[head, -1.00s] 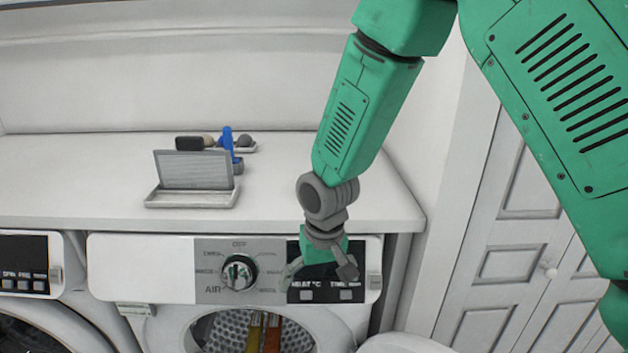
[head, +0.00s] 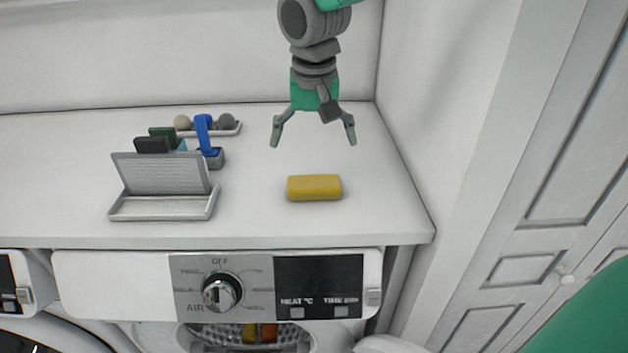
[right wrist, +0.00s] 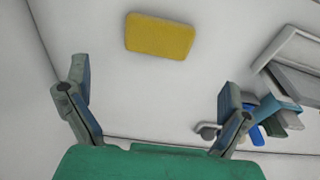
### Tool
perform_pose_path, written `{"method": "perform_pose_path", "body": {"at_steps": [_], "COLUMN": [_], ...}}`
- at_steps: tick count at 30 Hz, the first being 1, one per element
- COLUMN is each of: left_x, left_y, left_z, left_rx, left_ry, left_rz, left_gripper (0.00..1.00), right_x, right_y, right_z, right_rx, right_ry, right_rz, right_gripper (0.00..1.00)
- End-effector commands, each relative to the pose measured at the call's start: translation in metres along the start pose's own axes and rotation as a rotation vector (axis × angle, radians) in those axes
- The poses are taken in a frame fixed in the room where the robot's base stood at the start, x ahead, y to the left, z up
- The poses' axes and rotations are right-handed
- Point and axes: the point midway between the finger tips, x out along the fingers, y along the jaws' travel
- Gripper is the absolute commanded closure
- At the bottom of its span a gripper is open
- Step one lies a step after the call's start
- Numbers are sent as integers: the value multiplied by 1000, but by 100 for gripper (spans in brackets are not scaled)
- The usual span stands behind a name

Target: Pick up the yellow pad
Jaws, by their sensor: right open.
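The yellow pad (head: 314,188) lies flat on the white countertop, toward its right side, in the head view. It also shows in the right wrist view (right wrist: 160,36), beyond the fingertips and near the top of the picture. My right gripper (head: 313,144) is open and empty. It hangs above the counter with its fingers pointing down, and in the head view it appears just above the pad, apart from it. Its two spread fingers frame the bottom of the right wrist view (right wrist: 156,90). My left gripper is not in view.
A grey rack (head: 165,210) with an upright panel stands left of the pad. A wall bounds the counter's right. Below is a machine with a dial (head: 221,292).

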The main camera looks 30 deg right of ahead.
Motion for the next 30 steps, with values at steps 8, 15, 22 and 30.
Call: {"method": "perform_pose_path", "body": {"at_steps": [8,15,22,30], "left_x": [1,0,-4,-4], "left_y": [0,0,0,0], "left_z": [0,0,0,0], "left_rx": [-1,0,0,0], "left_ry": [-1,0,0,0], "left_rz": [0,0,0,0], "left_gripper": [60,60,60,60], "right_x": [57,73,108,116], "right_y": [4,6,4,3], "right_z": [-5,-4,-6,-5], "right_rx": [1,0,0,-1], "right_ry": [-8,-8,-8,-3], "right_rz": [-1,-3,-1,-3], "right_gripper": [0,0,0,0]}}
